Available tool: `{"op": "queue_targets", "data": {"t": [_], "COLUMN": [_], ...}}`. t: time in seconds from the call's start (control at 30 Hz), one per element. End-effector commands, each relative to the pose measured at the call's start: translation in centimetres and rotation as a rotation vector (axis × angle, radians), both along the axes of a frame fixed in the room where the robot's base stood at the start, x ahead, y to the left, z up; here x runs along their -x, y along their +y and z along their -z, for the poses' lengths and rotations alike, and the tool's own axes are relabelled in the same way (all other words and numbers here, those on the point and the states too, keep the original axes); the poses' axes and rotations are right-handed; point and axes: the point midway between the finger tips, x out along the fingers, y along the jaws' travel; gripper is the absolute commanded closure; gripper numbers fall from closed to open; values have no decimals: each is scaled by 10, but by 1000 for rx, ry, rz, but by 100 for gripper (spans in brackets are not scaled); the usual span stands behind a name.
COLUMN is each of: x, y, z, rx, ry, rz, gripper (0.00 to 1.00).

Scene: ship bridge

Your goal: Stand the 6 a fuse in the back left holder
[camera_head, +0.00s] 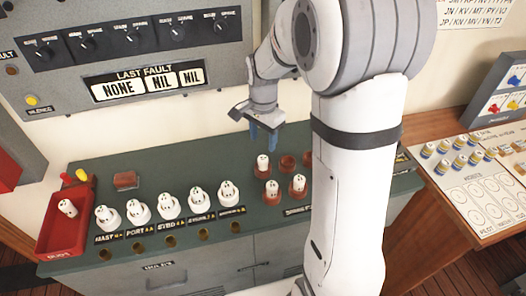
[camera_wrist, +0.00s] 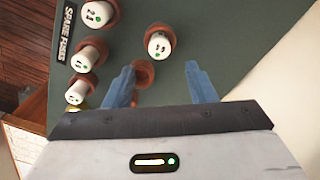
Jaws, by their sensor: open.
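My gripper (camera_head: 262,137) is open and empty, above the back row of spare-fuse holders. In the wrist view its two blue fingers (camera_wrist: 160,82) are apart with nothing between them. A white fuse (camera_head: 263,162) with a green dot stands upright in the brown back left holder (camera_head: 262,173); this fuse also shows just beyond the fingertips in the wrist view (camera_wrist: 158,42). Its rating is not readable. An empty holder (camera_head: 288,162) is to its right, partly behind a finger in the wrist view (camera_wrist: 145,72).
Front-row holders carry white fuses (camera_head: 271,187) (camera_head: 298,184) (camera_wrist: 88,54). Several white fuses (camera_head: 168,204) stand in larger white bases to the left. A red tray (camera_head: 51,236) with one fuse (camera_head: 67,207) is at far left. My arm hides the cabinet's right part.

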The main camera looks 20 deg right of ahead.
Motion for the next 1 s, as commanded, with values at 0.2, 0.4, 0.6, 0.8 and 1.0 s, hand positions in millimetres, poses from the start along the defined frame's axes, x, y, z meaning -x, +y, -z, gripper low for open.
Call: {"op": "queue_targets", "data": {"t": [0.2, 0.4, 0.6, 0.8, 1.0], "x": [0, 16, 75, 144, 189], "y": [0, 0, 0, 0, -1], "z": [-29, -49, -81, -95, -93], "rx": [0, 1, 22, 73, 129], "ry": [-2, -25, -114, -203, -259], "rz": [1, -70, -348, -668, -897], "gripper": [49, 49, 49, 49, 49]}}
